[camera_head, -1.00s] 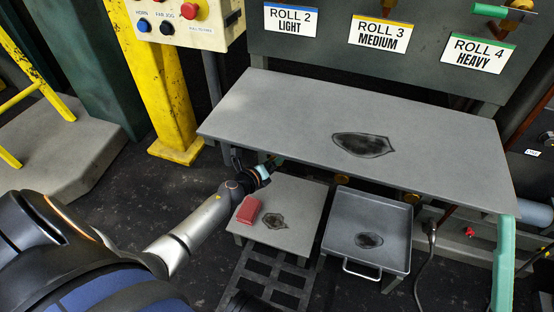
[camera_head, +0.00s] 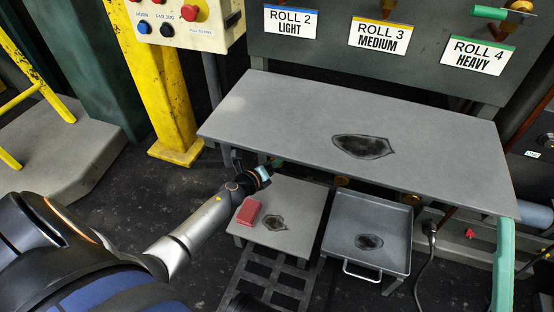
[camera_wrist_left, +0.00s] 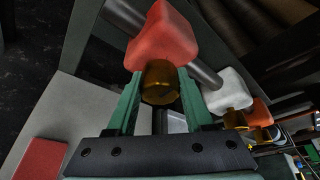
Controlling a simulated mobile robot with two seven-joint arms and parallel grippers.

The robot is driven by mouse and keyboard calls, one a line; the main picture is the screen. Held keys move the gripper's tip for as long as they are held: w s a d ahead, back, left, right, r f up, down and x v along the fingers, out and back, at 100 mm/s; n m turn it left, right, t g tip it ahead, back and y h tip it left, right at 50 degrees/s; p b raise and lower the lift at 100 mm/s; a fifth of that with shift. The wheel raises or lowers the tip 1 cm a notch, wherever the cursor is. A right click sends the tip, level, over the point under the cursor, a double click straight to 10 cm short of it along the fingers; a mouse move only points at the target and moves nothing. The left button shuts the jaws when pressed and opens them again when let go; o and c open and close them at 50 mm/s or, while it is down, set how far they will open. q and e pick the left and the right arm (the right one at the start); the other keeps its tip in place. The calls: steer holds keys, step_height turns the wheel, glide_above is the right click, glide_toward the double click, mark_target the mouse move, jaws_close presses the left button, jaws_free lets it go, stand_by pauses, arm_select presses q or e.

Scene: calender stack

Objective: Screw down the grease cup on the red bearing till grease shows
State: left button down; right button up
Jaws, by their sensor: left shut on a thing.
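The red bearing (camera_wrist_left: 163,38) is a rounded block on a grey shaft in the left wrist view. A brass grease cup (camera_wrist_left: 160,84) sits against its near side, between the green fingers of my left gripper (camera_wrist_left: 158,98). The gripper is shut on the cup. I cannot make out any grease at the joint. In the head view my left gripper (camera_head: 277,163) reaches under the front edge of the grey tabletop, which hides the bearing and most of the cup.
A white bearing (camera_wrist_left: 228,92) and another red-orange block (camera_wrist_left: 262,112) stand farther along. The grey tabletop (camera_head: 270,110) overhangs the gripper. Below are a low stand (camera_head: 300,195) with a red block (camera_head: 248,211) and a grey tray (camera_head: 375,208) with a handle.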

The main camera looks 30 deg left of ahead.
arm_select(q)
steer(key=shift+r+m+y+p, duration=0.2)
steer(key=shift+m+y+p, duration=0.2)
steer(key=shift+m+p, duration=0.45)
steer(key=shift+m+g+y+p, duration=0.4)
steer(key=shift+m+p, duration=0.25)
steer(key=shift+p, duration=0.4)
steer(key=shift+f+m+g+y+p, duration=0.15)
steer(key=shift+m+g+y+p, duration=0.15)
steer(key=shift+m+y+p, duration=0.65)
arm_select(e)
step_height(320, 180, up, 7)
steer(key=shift+d+f+m, duration=0.15)
steer(key=shift+d+m, duration=0.25)
steer(key=shift+d, duration=0.05)
arm_select(q)
steer(key=shift+m, duration=0.35)
arm_select(e)
steer(key=shift+s, duration=0.15)
arm_select(q)
steer(key=shift+c, duration=1.4)
jaws_free()
